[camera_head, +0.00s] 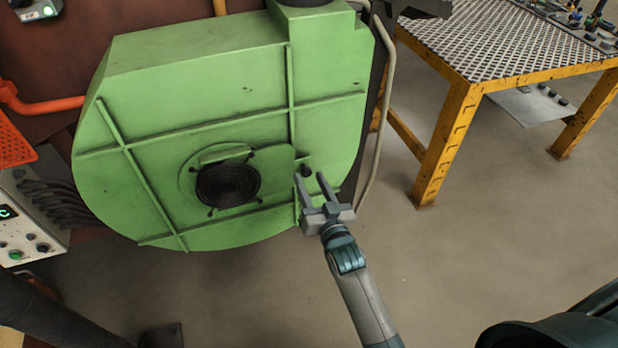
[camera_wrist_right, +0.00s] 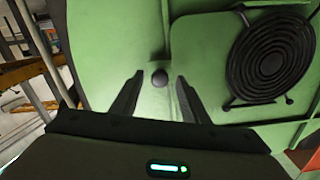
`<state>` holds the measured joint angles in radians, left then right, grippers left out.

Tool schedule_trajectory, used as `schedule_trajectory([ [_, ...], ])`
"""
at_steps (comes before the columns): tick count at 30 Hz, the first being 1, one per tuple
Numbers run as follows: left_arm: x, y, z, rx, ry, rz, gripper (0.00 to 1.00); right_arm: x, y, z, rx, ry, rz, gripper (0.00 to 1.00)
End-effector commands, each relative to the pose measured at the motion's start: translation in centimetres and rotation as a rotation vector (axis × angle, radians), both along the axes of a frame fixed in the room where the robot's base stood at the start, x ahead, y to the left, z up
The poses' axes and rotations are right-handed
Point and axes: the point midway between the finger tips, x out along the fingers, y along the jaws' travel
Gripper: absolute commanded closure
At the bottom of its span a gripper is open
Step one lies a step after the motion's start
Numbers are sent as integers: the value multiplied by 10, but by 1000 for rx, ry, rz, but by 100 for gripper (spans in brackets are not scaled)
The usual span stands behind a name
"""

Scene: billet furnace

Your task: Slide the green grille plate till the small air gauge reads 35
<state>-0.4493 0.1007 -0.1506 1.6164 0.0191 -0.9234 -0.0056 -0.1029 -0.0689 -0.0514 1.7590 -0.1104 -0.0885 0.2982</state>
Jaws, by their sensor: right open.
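The green grille plate (camera_head: 276,161) lies on the face of a big green fan housing (camera_head: 190,100), beside a round black grille (camera_head: 228,185). A small dark knob (camera_head: 306,170) sits at the plate's right end. My right gripper (camera_head: 310,175) is open and empty, its fingers pointing at the knob. In the right wrist view the knob (camera_wrist_right: 160,78) shows between the two spread fingertips; whether they touch it I cannot tell. A small white device with a green light (camera_head: 38,10) at the top left may be the air gauge; its reading is too small to read. My left gripper is not in view.
A yellow-framed table (camera_head: 440,150) with a patterned metal top stands at the right. An orange pipe (camera_head: 40,103) and a white control box (camera_head: 25,220) with cables are at the left. A pale pipe (camera_head: 378,140) runs down beside the housing.

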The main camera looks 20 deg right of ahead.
Motion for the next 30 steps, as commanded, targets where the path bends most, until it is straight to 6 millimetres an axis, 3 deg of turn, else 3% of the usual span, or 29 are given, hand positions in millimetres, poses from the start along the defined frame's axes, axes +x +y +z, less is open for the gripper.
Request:
schedule_trajectory([
  [6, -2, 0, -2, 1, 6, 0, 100, 14, 0, 0, 0, 0, 0, 59],
  [15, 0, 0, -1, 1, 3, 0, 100, 15, 0, 0, 0, 0, 0, 59],
  [16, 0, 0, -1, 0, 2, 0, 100, 15, 0, 0, 0, 0, 0, 61],
  [21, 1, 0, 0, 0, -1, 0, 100, 15, 0, 0, 0, 0, 0, 100],
  [30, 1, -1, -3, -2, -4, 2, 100, 15, -6, 2, -2, 0, 0, 100],
])
